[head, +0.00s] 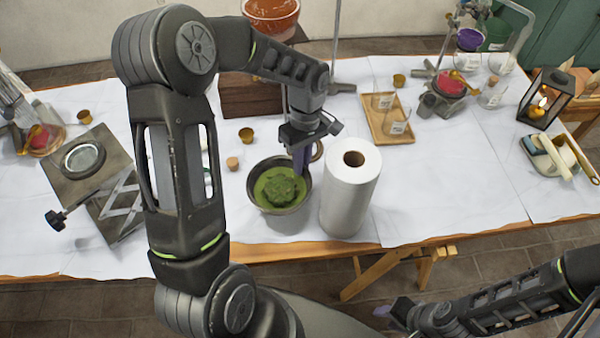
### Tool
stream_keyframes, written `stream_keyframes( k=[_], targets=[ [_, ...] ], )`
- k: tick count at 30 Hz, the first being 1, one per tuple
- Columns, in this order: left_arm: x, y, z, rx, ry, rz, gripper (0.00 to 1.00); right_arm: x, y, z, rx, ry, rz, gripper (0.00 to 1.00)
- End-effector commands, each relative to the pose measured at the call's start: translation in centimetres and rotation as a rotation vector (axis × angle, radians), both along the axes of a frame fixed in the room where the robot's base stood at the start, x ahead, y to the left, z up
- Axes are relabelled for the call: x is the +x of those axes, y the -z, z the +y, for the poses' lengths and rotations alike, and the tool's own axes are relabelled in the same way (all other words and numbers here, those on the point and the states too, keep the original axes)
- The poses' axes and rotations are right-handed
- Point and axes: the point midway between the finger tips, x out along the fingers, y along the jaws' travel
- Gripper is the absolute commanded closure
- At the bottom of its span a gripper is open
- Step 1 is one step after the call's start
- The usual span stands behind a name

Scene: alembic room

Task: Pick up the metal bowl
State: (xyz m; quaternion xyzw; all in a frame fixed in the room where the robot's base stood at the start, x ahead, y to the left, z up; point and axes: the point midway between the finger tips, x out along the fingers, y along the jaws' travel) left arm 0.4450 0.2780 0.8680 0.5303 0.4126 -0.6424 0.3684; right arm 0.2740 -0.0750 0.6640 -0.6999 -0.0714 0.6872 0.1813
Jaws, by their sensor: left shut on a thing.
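The metal bowl (289,218) is grey and deep, with green stuff inside, and stands upright near the table's front edge. My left gripper (301,168) reaches down to its far right rim and is shut on it there; the fingertips are partly hidden by the rim. I cannot tell whether the bowl is clear of the cloth. My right gripper (384,311) is low in front of the table, away from the bowl, and its opening cannot be made out.
A paper towel roll (350,195) stands close on the bowl's right. A cork (233,163) and a small brass cup (246,135) are to its left and behind. A lab jack (90,165) stands at left, a wooden tray (386,118) behind right. The white cloth (450,185) at right is clear.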

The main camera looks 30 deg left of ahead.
Motion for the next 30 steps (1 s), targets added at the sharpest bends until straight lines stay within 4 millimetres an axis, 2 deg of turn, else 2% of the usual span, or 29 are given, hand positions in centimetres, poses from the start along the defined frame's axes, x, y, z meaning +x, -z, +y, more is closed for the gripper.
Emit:
stream_keyframes(
  k=[3,9,30],
  targets=[
    [0.1,-2.4,0.0,0.001,0.000,-0.005,1.00,0.1,0.5,0.0,0.002,-0.001,-0.002,0.64],
    [0.1,-5.1,0.0,0.001,0.001,-0.003,1.00,0.1,0.8,0.1,0.002,-0.001,-0.004,0.64],
    [0.0,-5.6,0.0,0.000,0.000,0.001,1.00,0.1,0.8,0.0,0.002,-0.001,-0.004,0.64]
  ],
)
